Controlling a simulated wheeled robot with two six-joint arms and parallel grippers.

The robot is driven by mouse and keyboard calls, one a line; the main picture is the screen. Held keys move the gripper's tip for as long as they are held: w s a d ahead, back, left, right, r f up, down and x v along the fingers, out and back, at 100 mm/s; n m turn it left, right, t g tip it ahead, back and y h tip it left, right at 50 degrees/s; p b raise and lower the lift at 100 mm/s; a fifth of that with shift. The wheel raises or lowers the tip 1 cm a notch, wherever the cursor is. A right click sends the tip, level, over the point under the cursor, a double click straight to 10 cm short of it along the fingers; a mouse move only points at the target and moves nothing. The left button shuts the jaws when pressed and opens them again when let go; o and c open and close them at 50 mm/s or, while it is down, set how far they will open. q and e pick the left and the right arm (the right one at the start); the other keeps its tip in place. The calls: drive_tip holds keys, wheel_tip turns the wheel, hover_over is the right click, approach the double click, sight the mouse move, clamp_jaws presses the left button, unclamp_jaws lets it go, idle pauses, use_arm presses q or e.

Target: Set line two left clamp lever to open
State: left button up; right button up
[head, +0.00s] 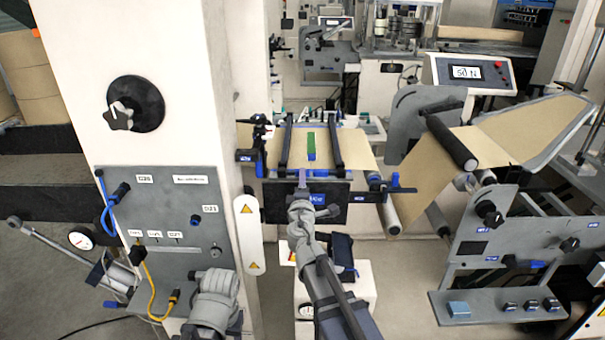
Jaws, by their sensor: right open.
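The splice table (315,147) stands in the middle, with brown paper web over it and two dark rails along it. At its left edge is a clamp with a black lever (258,131) and a blue part (246,155) below. On the right side is another clamp with a blue handle (398,186). My right gripper (302,182) is open at the table's dark front edge, to the right of the left clamp and apart from it. The fingertips are small and hard to make out. My left arm shows at the bottom left; its gripper is not visible.
A white column with a black knob (135,103) and a grey panel (175,225) stands close on the left. A green strip (311,142) lies on the table. A paper roller (450,143) and a display (468,72) are at the right.

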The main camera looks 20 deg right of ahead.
drive_tip(key=x, duration=0.5)
drive_tip(key=shift+w, duration=0.15)
drive_tip(key=shift+c, duration=0.3)
clamp_jaws()
idle(0.9)
